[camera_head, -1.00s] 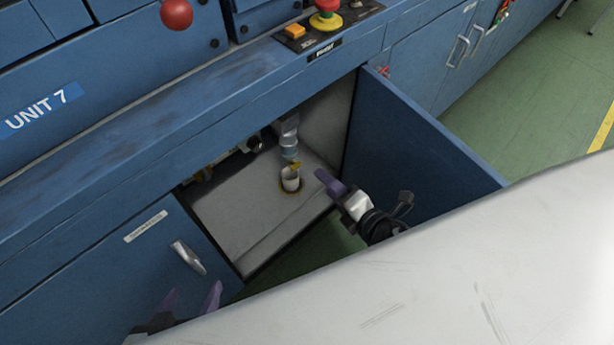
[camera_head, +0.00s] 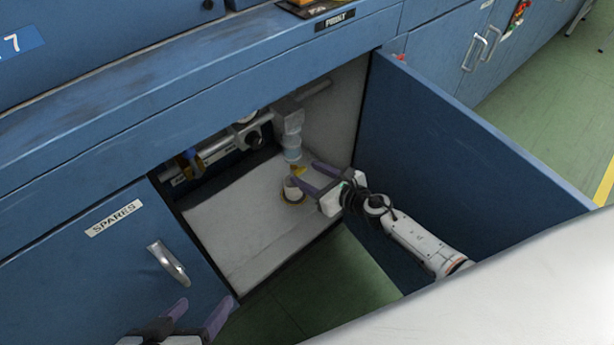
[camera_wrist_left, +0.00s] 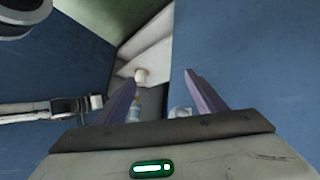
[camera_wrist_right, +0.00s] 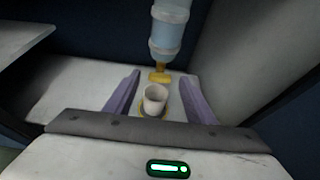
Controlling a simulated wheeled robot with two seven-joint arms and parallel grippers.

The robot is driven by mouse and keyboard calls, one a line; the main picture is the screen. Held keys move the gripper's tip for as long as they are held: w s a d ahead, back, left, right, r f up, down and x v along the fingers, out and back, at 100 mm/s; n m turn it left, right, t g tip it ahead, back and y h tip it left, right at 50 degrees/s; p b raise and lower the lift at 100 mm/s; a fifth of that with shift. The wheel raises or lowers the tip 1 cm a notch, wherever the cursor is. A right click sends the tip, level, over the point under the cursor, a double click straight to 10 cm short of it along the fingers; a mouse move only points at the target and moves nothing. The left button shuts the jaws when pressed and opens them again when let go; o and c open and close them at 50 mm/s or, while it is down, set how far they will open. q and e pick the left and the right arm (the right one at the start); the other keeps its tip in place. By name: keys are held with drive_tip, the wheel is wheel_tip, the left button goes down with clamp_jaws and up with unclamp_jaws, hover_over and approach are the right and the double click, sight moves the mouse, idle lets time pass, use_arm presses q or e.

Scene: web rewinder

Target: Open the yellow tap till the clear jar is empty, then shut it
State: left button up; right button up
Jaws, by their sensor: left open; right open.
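The clear jar (camera_head: 292,148) hangs inside the open cabinet; in the right wrist view the jar (camera_wrist_right: 168,30) holds bluish liquid. The yellow tap (camera_wrist_right: 160,75) sits at its bottom and also shows in the head view (camera_head: 299,169). A white cup (camera_wrist_right: 155,98) stands below the tap on a yellowish ring (camera_wrist_right: 143,112). My right gripper (camera_head: 306,178) is inside the cabinet, open, beside the cup and tap, its fingers spread either side of the cup in its wrist view. My left gripper (camera_head: 199,312) is open and empty in front of the closed left door.
The cabinet's right door (camera_head: 450,150) stands open beside my right arm. The closed door labelled SPARES (camera_head: 90,265) has a handle (camera_head: 168,262) near my left gripper. Pipes (camera_head: 215,148) run at the back. The cabinet floor (camera_head: 235,225) is mostly clear.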

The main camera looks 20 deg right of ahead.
drive_tip(key=shift+w+a+f, duration=0.25)
drive_tip(key=shift+w, duration=0.35)
use_arm(q)
drive_tip(key=shift+d+f, duration=0.15)
use_arm(e)
drive_tip(key=c, duration=1)
drive_tip(key=shift+c, duration=0.2)
